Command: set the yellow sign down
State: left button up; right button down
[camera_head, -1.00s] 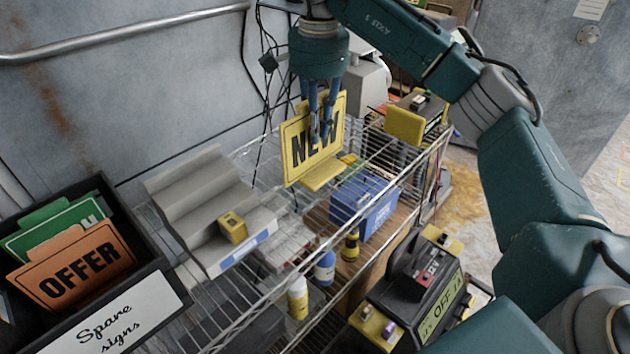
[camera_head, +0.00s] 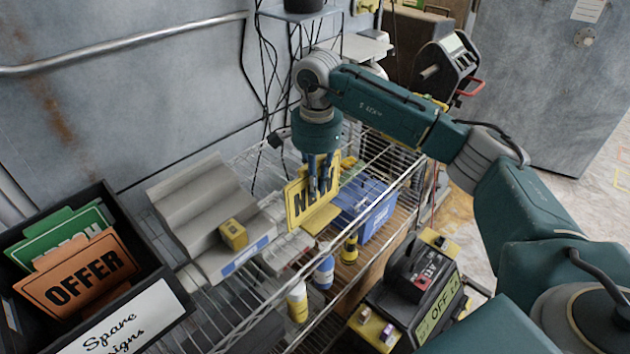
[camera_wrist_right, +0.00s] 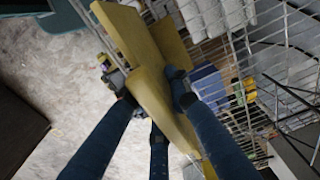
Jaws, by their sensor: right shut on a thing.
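The yellow sign (camera_head: 297,212) reads "NEW" and has a folded-out foot at its lower right. My right gripper (camera_head: 320,185) points down and is shut on the sign's upper part, its fingers covering some of the lettering. The sign is upright over the wire shelf (camera_head: 227,308), between a grey stepped stand and a blue box. I cannot tell whether its foot touches the wires. In the right wrist view the sign (camera_wrist_right: 150,65) sits between the blue fingers (camera_wrist_right: 155,92). My left gripper is not in view.
The grey stepped stand (camera_head: 195,205) holds a small yellow box (camera_head: 234,234). The blue box (camera_head: 380,212) is close right of the sign. Bottles (camera_head: 298,300) show lower down. A black bin (camera_head: 178,283) labelled "Spare signs" holds orange and green signs at left.

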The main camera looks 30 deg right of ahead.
jog(key=shift+a+f, duration=0.1)
jog(key=shift+f, duration=0.05)
jog(key=c, duration=1.6)
grip_release()
jog(key=shift+c, duration=0.2)
jog(key=shift+r, duration=0.2)
notch_tip(320, 180, up, 11)
jog(key=b, duration=0.3)
jog(key=shift+s+r, duration=0.1)
jog(key=shift+r, duration=0.05)
jog(key=shift+s+r, duration=0.1)
jog(key=shift+r, duration=0.25)
